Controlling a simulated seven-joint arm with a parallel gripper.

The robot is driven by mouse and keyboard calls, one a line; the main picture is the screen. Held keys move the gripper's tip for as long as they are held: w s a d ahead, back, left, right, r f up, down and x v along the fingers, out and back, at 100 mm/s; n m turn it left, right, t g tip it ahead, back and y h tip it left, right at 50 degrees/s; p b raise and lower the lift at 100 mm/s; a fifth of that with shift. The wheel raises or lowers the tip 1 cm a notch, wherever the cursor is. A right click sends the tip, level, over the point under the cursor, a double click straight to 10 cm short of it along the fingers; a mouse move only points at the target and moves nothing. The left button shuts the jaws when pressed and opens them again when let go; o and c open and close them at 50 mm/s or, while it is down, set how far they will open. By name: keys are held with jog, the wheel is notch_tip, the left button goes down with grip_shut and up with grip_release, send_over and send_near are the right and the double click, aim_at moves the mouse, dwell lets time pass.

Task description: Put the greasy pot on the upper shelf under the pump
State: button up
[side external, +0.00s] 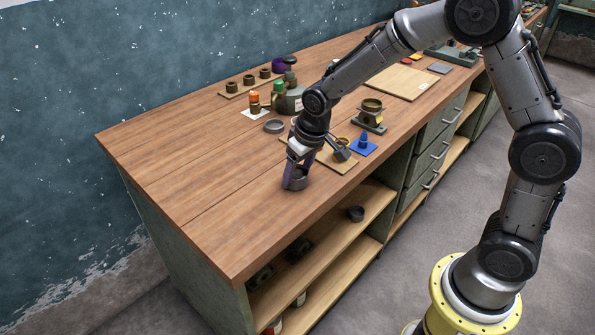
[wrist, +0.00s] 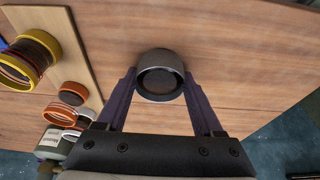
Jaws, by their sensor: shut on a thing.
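My gripper (side external: 295,172) is low over the front part of the bench top, with its fingers pointing down. Its fingers are shut on a round grey pot (side external: 298,184). In the wrist view the pot (wrist: 160,56) sits between the two purple fingertips of my gripper (wrist: 160,88), with its dark opening facing the camera. I cannot tell whether it touches the bench. A green-grey rounded body with a dark top, seemingly the pump (side external: 290,101), stands farther back.
A grey ring-shaped dish (side external: 274,126) lies near the pump. A board with several dark cups (side external: 248,80) is behind. A blue piece (side external: 363,146), a brass-topped stand (side external: 371,112) and a pale board (side external: 402,82) are to the right. The bench top's left part is clear.

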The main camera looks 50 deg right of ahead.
jog(key=o, duration=1.4)
jog(key=shift+f, duration=0.1)
jog(key=shift+c, duration=0.2)
jog(key=v, duration=1.2)
jog(key=s+d+r+t, duration=0.1)
jog(key=s+r, duration=0.1)
jog(key=s, duration=1)
jog(key=s+d+r+t, duration=0.1)
jog(key=s+d+r, duration=0.1)
jog(key=s, duration=1)
jog(key=shift+o, duration=0.2)
